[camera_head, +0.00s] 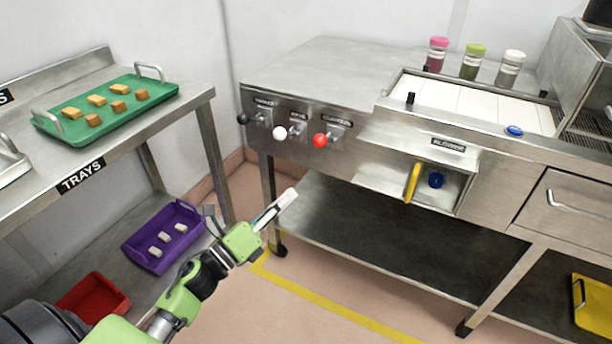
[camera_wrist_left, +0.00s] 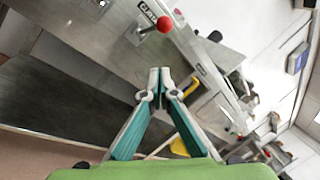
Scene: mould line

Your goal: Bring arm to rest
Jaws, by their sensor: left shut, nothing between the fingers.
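My left arm comes in from the lower left in the head view. Its gripper (camera_head: 284,204) is in front of the steel counter's left leg, below the knobs, over the floor. The fingers are together and hold nothing. In the left wrist view the gripper (camera_wrist_left: 160,76) points at the counter front, and its fingertips meet below the red knob (camera_wrist_left: 165,23), apart from it. My right gripper is not in view.
The steel counter (camera_head: 320,66) carries black, white and red (camera_head: 320,141) knobs. A green tray (camera_head: 70,131) with several pieces is on the left table. A purple tray (camera_head: 150,239) and a red bin (camera_head: 92,296) are below. Floor between is clear.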

